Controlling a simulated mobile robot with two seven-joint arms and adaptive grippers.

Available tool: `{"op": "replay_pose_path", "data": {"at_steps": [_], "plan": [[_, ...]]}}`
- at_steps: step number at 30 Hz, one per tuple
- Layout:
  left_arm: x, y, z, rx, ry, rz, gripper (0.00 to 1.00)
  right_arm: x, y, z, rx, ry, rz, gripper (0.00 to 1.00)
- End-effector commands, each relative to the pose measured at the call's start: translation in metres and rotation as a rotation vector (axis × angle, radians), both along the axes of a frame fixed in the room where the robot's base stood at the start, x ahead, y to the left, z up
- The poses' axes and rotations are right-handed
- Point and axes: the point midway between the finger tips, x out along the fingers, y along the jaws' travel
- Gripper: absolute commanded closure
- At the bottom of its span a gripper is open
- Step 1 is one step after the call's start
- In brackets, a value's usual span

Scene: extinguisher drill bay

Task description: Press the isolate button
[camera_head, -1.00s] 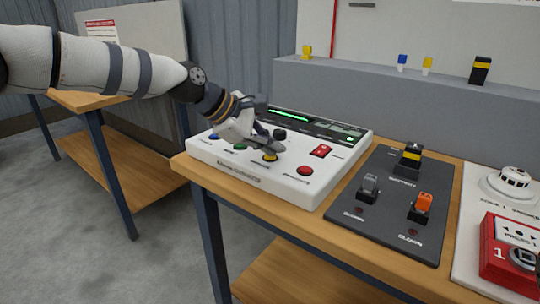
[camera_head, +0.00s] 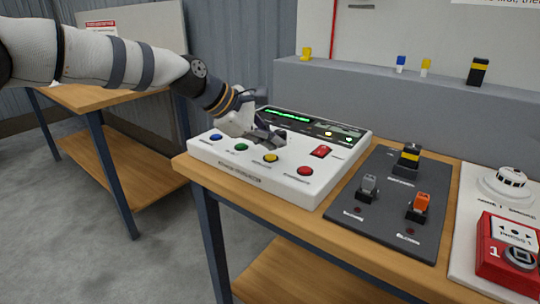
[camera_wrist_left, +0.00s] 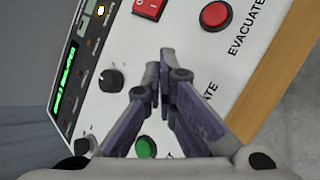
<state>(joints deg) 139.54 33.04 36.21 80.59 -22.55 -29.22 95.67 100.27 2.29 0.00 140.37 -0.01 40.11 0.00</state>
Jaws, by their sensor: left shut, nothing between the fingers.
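The white control panel (camera_head: 235,170) on the bench has a front row of blue (camera_head: 216,137), green (camera_head: 241,147), yellow (camera_head: 271,158) and red (camera_head: 305,171) buttons. My left gripper (camera_head: 276,138) is shut and empty just behind and above the yellow button, apart from it in the head view. In the left wrist view the shut fingers (camera_wrist_left: 160,75) hide the yellow button and most of its label, leaving "ATE" readable. The red button (camera_wrist_left: 215,15) there is labelled EVACUATE. The green button (camera_wrist_left: 145,147) shows beside the fingers. My right gripper is not in view.
A red rocker switch (camera_head: 320,151) and a black knob (camera_wrist_left: 111,80) are on the panel near the gripper. A dark board (camera_head: 390,215) with several switches lies right of the panel, then a red call point (camera_head: 508,255). A grey ledge (camera_head: 400,110) runs behind.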

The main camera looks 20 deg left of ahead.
Motion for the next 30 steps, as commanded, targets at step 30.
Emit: {"op": "replay_pose_path", "data": {"at_steps": [30], "plan": [[0.000,0.000,0.049,0.001,0.001,0.000,1.00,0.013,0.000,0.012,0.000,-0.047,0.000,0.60]]}}
